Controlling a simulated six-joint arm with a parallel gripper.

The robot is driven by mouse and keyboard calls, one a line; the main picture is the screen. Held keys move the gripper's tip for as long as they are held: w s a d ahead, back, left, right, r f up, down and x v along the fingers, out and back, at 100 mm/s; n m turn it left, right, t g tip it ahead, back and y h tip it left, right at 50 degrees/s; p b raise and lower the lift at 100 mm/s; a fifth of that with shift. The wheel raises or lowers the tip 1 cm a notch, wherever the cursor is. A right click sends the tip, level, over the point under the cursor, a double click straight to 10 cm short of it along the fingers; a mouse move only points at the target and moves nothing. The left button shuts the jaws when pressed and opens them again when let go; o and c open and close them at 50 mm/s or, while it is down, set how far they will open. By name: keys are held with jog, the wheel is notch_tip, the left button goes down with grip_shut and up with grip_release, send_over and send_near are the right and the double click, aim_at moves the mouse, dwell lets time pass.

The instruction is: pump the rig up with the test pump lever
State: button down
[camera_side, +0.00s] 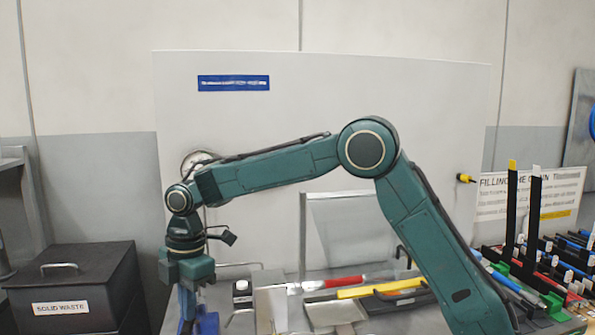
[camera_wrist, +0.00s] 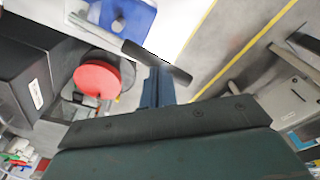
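My gripper (camera_side: 187,300) points down at the far left of the bench in the side view; its tips run off the bottom edge. A narrow blue finger (camera_wrist: 157,88) shows in the wrist view, and I cannot make out the gap between the fingers. A dark bar (camera_wrist: 157,63) crosses just beyond it; I cannot tell whether it is the pump lever or whether they touch. A blue part (camera_side: 208,322) is beside the fingers in the side view, and a blue body (camera_wrist: 122,18) shows in the wrist view. A round gauge (camera_side: 197,162) is partly hidden behind my wrist.
A black solid waste bin (camera_side: 75,290) stands left of the gripper. A red-handled tool (camera_side: 335,283) and a yellow bar (camera_side: 380,288) lie on the bench to the right. A red disc (camera_wrist: 98,79) shows in the wrist view. Racks (camera_side: 545,260) crowd the far right.

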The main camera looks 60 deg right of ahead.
notch_tip(320, 180, down, 2)
jog(key=shift+f, duration=0.15)
jog(key=shift+d, duration=0.1)
jog(key=d, duration=0.1)
jog(key=d+r, duration=0.1)
jog(key=d, duration=0.1)
jog(key=shift+s, duration=0.1)
jog(key=shift+a+r, duration=0.1)
jog(key=shift+r, duration=0.05)
dwell(0.3)
notch_tip(320, 180, up, 12)
jog(key=d, duration=0.1)
jog(key=shift+d, duration=0.15)
dwell(0.7)
